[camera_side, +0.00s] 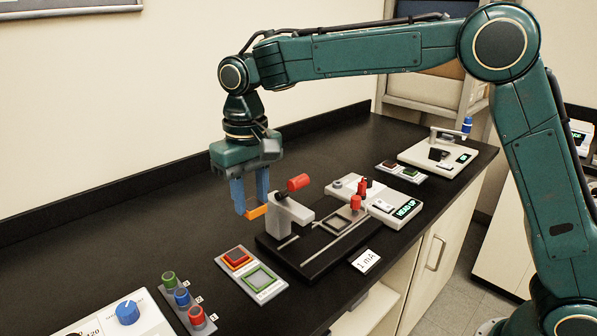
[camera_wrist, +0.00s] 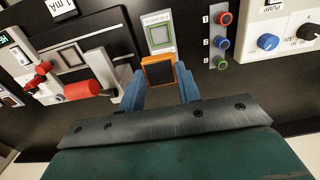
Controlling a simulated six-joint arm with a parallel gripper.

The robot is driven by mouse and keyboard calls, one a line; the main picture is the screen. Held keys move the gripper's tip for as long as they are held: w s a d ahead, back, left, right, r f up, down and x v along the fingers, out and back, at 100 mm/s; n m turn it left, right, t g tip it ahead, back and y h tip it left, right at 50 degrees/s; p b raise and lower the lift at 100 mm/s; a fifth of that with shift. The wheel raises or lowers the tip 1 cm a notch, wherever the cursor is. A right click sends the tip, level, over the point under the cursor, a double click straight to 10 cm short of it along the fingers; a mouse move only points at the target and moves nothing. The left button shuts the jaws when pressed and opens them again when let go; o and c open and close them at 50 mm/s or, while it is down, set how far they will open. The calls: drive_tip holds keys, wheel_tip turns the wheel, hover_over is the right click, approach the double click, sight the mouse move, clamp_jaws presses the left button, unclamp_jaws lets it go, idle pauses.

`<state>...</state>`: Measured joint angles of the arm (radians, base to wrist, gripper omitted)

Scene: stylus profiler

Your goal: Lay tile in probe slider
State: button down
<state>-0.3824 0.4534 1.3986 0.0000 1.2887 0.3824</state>
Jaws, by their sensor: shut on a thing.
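My gripper (camera_side: 252,210) is shut on an orange-edged tile (camera_side: 256,212), held above the bench left of the grey probe arm (camera_side: 290,212). In the wrist view the tile (camera_wrist: 158,72) shows a dark face and orange rim between the blue fingertips. The profiler has a black base with rails (camera_side: 303,262). On it is a square grey frame (camera_side: 344,221), which looks empty and also shows in the wrist view (camera_wrist: 72,56). The probe arm carries a red cylinder (camera_side: 298,182), level with the gripper's right side.
A display reading HEAD UP (camera_side: 407,208) and red posts (camera_side: 356,202) stand right of the frame.

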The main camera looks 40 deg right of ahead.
wheel_tip(320, 180, up, 10)
hover_over(337, 223)
wheel_tip(337, 223, down, 18)
idle(0.5)
drive_tip(key=shift+f, duration=0.1)
idle(0.4)
drive_tip(key=shift+f, duration=2.35)
drive_tip(key=shift+f, duration=0.8)
